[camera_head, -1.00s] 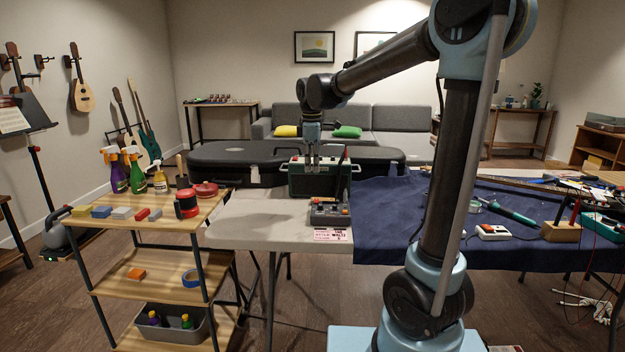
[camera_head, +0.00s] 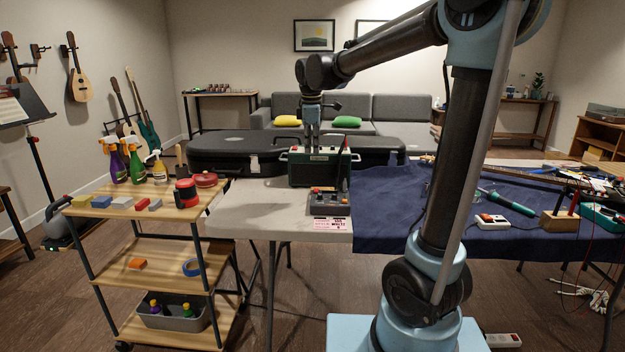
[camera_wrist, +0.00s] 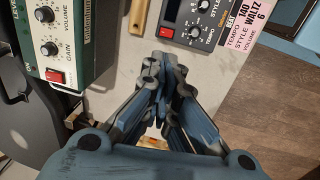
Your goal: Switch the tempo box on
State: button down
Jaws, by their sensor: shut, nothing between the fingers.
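The tempo box (camera_head: 328,203) is a small grey unit with knobs and red parts on the light table, in front of a green amplifier (camera_head: 313,172). In the wrist view the tempo box (camera_wrist: 186,20) is at the top, with TEMPO and STYLE knobs and a red switch (camera_wrist: 166,32) at its lower left corner. I cannot tell which way this switch is set. My gripper (camera_head: 312,146) is shut and empty, pointing down over the amplifier area. In the wrist view the closed fingertips (camera_wrist: 160,78) are below the red switch in the picture, apart from it.
The amplifier has its own red switch (camera_wrist: 56,76) and knobs in the wrist view. A pink settings card (camera_head: 332,224) lies at the table's front edge. A black guitar case (camera_head: 215,152) lies behind. A shelf cart (camera_head: 150,250) stands left; a blue cloth (camera_head: 385,205) covers the right.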

aim_at(316, 190)
jog(key=f, duration=0.4)
jog(key=w+f, duration=0.1)
jog(key=f, duration=0.4)
jog(key=w+f, duration=0.1)
jog(key=f, duration=0.4)
jog(key=shift+w, duration=0.1)
jog(key=shift+a, duration=0.15)
